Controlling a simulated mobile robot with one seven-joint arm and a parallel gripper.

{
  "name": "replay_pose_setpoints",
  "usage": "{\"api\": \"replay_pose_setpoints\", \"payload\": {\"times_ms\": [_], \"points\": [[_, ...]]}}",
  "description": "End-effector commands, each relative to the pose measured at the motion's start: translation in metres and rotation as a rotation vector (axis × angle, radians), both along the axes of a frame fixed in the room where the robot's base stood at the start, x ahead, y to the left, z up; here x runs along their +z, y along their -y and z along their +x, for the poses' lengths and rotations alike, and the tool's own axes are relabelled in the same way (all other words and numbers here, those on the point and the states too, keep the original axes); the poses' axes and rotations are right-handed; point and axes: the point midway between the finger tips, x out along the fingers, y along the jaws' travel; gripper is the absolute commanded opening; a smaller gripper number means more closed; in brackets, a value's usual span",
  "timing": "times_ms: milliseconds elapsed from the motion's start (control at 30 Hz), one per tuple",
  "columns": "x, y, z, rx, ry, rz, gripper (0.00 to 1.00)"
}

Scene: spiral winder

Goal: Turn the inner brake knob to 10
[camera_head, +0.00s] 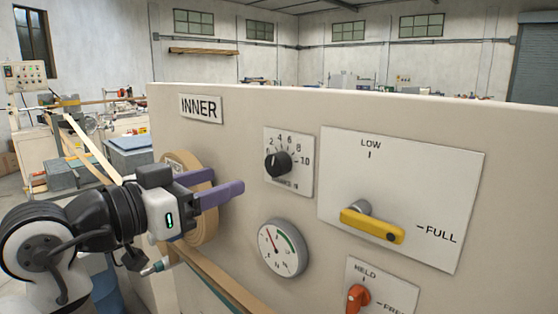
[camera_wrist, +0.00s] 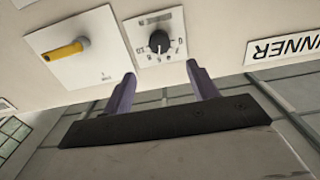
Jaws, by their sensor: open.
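The inner brake knob (camera_head: 278,164) is a black round knob on a white dial plate (camera_head: 303,183) marked 0 to 10, on the beige panel below the INNER sign (camera_head: 201,108). Its pointer appears to face left, near the 0 mark. My gripper (camera_head: 226,190) is open and empty, left of the knob and apart from it, with two purple fingers. In the wrist view, the knob (camera_wrist: 159,41) shows beyond the gap between the open fingertips (camera_wrist: 163,77), and the picture is turned upside down.
A yellow lever (camera_head: 372,225) on a LOW/FULL plate sticks out right of the knob. A round gauge (camera_head: 282,248) sits below the knob, and an orange HELD/FREE handle (camera_head: 357,298) is at lower right. A tan roll (camera_head: 203,222) stands behind my gripper.

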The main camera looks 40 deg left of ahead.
Motion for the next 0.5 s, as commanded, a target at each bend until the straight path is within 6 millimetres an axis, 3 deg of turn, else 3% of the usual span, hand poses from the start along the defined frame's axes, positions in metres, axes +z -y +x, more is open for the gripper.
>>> {"api": "replay_pose_setpoints", "payload": {"times_ms": [300,500], "points": [[0.003,0.007,0.069,-0.003,0.001,-0.001,0.59],[0.003,0.009,0.102,-0.002,0.002,-0.002,0.59]]}}
